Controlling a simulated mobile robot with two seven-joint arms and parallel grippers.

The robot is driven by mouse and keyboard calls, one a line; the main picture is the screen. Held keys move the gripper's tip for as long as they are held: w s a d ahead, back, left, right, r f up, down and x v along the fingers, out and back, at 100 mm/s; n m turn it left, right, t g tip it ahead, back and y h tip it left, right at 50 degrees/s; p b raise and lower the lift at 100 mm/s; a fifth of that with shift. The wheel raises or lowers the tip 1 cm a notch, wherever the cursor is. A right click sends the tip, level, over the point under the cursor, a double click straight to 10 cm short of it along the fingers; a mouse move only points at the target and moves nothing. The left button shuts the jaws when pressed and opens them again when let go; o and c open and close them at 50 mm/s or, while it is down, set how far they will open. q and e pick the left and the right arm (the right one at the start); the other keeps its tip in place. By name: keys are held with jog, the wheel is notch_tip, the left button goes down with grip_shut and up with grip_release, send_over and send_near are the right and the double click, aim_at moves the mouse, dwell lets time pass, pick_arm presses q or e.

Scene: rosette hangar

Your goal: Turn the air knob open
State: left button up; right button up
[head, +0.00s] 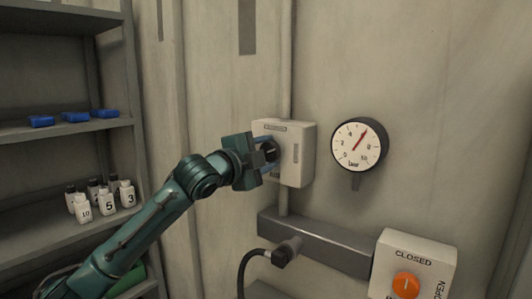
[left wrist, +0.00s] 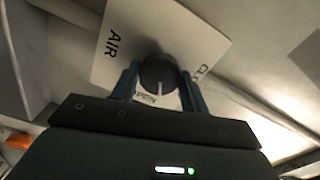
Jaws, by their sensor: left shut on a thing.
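The air knob (left wrist: 158,74) is round and black with a pale pointer line. It sits on a white plate (left wrist: 112,58) marked AIR, with part of a word starting CL at the right and small upside-down lettering below the knob. The pointer line runs down toward that small lettering in the left wrist view. My left gripper (left wrist: 160,86) has its two blue fingers on either side of the knob, shut on it. In the head view my left gripper (head: 267,152) is against the grey wall box (head: 298,158), hiding most of the knob.
A round gauge (head: 360,144) with a red needle is right of the box. Below are a grey ledge (head: 325,243), a cable plug (head: 287,251) and a CLOSED-marked box (head: 420,262) with an orange knob (head: 405,286). Shelves (head: 70,135) with bottles and blue items stand left.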

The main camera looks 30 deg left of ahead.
pick_arm(q)
jog(key=m, duration=0.5)
jog(key=shift+f, duration=0.1)
pick_arm(e)
jog(key=shift+w+r, duration=0.1)
pick_arm(q)
jog(key=shift+m, duration=0.3)
jog(key=o, duration=1)
jog(key=shift+s+a, duration=0.1)
jog(key=shift+s, duration=0.2)
jog(key=s+b, duration=0.3)
jog(key=s, duration=0.1)
jog(key=s+b, duration=0.7)
jog(key=s, duration=0.1)
jog(key=shift+s+a, duration=0.25)
jog(key=shift+a, duration=0.15)
pick_arm(e)
jog(key=shift+t+y, duration=0.7)
jog(key=shift+y, duration=0.1)
jog(key=a+f, duration=0.1)
jog(key=w+a+f, duration=0.1)
jog(key=a, duration=0.1)
jog(key=shift+w+f, duration=0.1)
jog(key=shift+f, duration=0.2)
